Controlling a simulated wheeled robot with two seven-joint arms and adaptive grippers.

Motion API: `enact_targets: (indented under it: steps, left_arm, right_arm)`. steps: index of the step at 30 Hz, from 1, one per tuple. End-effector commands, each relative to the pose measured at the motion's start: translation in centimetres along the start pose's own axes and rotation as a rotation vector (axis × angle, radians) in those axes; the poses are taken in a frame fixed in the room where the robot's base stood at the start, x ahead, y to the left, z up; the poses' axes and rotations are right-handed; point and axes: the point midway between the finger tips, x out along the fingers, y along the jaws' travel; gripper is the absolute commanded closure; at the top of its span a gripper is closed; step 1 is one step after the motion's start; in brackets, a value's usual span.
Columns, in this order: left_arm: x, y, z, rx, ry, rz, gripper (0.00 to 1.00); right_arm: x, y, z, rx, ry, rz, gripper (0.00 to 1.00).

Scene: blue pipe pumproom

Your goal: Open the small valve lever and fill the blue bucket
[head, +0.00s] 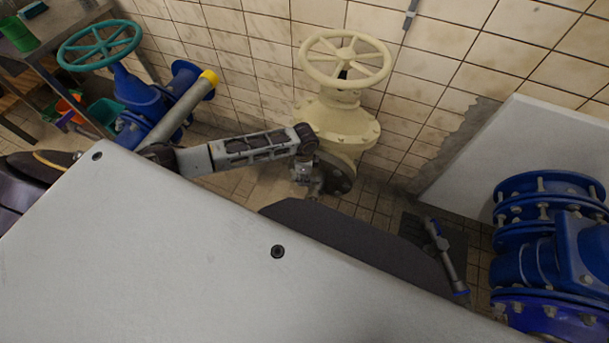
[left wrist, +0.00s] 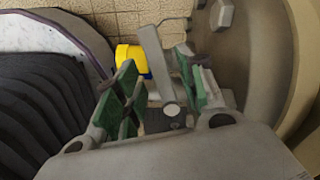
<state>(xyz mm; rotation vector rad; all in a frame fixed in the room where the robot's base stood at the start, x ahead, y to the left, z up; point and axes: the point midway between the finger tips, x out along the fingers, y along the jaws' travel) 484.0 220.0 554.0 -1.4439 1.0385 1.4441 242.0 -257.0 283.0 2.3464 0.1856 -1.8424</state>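My left arm reaches in from the left, and its gripper (head: 309,178) is beside the flange under the cream valve. In the left wrist view the gripper (left wrist: 157,62) is open, its green-padded fingers apart. A flat grey bar, which looks like the small valve lever (left wrist: 152,64), stands between the fingers, with gaps visible on both sides. Its pivot shows below it, close to the palm. A yellow and blue object (left wrist: 131,58) lies behind the left finger; I cannot tell whether it is part of the bucket. No blue bucket is clearly visible in the head view. My right gripper is not in view.
The cream valve (head: 342,118) with a handwheel stands against the tiled wall. A blue valve with a teal wheel (head: 100,46) and a yellow-ended pipe (head: 188,108) are at left. Blue flanged pipework (head: 545,250) is at right. A grey jointed fitting (head: 445,255) is near it.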

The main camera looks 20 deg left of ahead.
Motion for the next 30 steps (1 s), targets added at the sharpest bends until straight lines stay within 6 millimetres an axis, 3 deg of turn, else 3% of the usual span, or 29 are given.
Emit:
enact_targets:
  steps: [8, 24, 30]
  left_arm:
    - [-2.4, -0.1, 0.0, 0.001, 0.001, -0.002, 0.61]
    - [-9.8, -0.1, -0.1, 0.001, 0.002, -0.002, 0.61]
    - [-11.3, -0.1, -0.1, 0.000, 0.001, -0.002, 0.61]
  right_arm:
    - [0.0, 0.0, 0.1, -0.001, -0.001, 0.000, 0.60]
    - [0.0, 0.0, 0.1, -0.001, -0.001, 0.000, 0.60]
    - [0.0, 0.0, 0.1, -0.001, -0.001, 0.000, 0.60]
